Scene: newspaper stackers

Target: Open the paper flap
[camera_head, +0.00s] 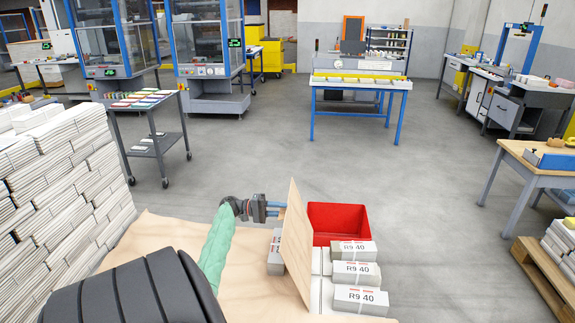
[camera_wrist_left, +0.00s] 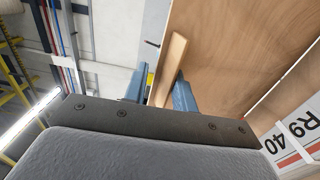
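The paper flap (camera_head: 296,240) is a thin tan board standing steeply tilted among the white bundles. Its broad face also fills the upper right of the left wrist view (camera_wrist_left: 225,50). My left gripper (camera_head: 277,208) is at the flap's left side, near its upper part, with blue fingers pointing at it. In the left wrist view the fingers (camera_wrist_left: 160,92) stand apart. A narrow tan wooden strip (camera_wrist_left: 172,68) shows between them, close to the right finger, with a gap to the left finger. Contact cannot be told. My right gripper is not in view.
A red bin (camera_head: 338,222) stands just behind the flap. Bundles marked R9 40 (camera_head: 360,299) lie to its right. A tan sheet (camera_head: 150,238) spreads under my left arm. Tall paper stacks (camera_head: 60,180) stand at left.

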